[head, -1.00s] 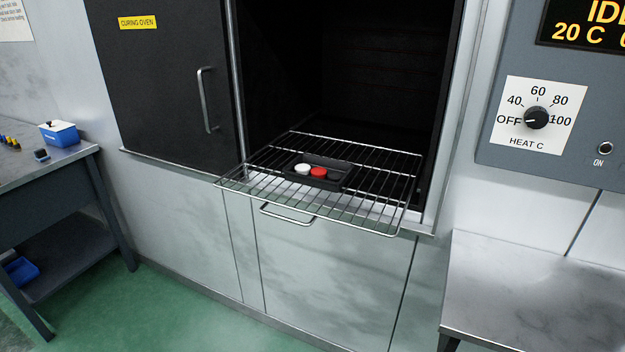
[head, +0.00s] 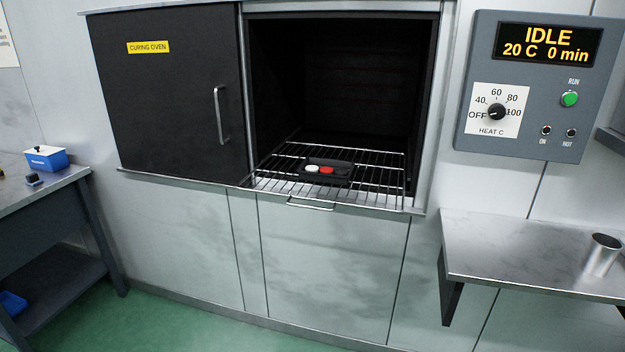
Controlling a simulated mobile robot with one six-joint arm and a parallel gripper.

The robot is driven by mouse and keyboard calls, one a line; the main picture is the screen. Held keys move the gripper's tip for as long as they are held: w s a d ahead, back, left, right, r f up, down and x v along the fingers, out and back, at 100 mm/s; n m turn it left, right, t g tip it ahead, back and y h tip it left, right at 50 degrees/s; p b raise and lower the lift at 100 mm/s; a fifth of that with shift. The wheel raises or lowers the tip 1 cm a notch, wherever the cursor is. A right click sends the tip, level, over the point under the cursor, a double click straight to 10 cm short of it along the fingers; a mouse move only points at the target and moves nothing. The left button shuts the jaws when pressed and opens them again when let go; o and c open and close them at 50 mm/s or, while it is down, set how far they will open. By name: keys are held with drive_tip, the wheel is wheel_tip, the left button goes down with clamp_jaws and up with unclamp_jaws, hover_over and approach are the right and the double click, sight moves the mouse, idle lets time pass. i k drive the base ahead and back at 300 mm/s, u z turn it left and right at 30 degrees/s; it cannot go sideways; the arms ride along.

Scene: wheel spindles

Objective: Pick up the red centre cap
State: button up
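The red centre cap (head: 326,170) lies in a small black tray (head: 338,181) on the wire rack (head: 385,180) at the oven opening. A white cap (head: 312,168) sits just left of it in the same tray. A dark round shape right of the red cap is hard to make out against the black tray. My gripper is not in view.
The oven's dark door (head: 170,95) stands left of the open cavity (head: 340,80). A control panel (head: 545,85) reads IDLE. A metal shelf (head: 520,245) with a metal cup (head: 603,255) is at right. A bench (head: 50,200) with a blue box (head: 46,158) is at left.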

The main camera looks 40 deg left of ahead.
sight(323, 169)
drive_tip(key=z, duration=0.05)
drive_tip(key=k, duration=1)
drive_tip(key=u, duration=2.15)
drive_tip(key=i, duration=0.55)
